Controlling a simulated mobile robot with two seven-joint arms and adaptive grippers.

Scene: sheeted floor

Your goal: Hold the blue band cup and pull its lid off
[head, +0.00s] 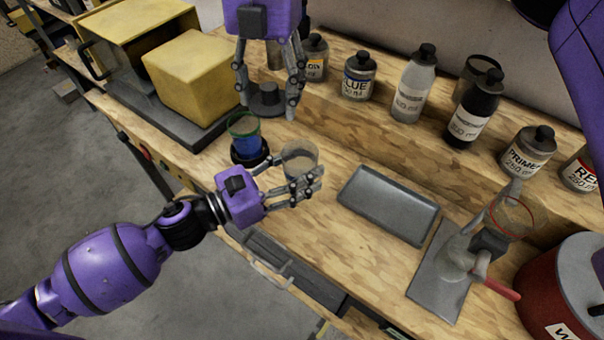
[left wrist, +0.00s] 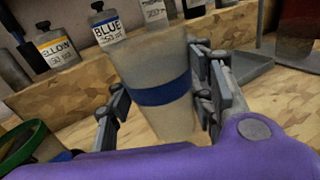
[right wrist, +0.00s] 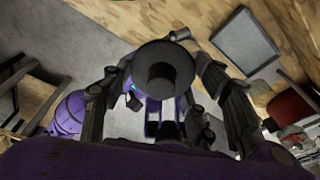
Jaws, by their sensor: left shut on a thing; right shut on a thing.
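The blue band cup (head: 299,158) is a clear, greyish cup. It stands upright over the near part of the bench in the head view. Its blue band (left wrist: 162,90) shows in the left wrist view. My left gripper (head: 297,184) is shut around the cup's sides. The dark round lid (head: 266,101) with a raised knob is apart from the cup, above and behind it to the left. My right gripper (head: 268,105) points down and is shut on the lid. The lid also shows between the fingers in the right wrist view (right wrist: 163,72).
A green-rimmed cup with blue in it (head: 246,142) stands close left of the held cup. A grey tray (head: 388,205) lies to the right, with a clamp stand (head: 455,262) beyond. Labelled bottles (head: 357,78) line the back ledge. A yellow block (head: 198,75) is at left.

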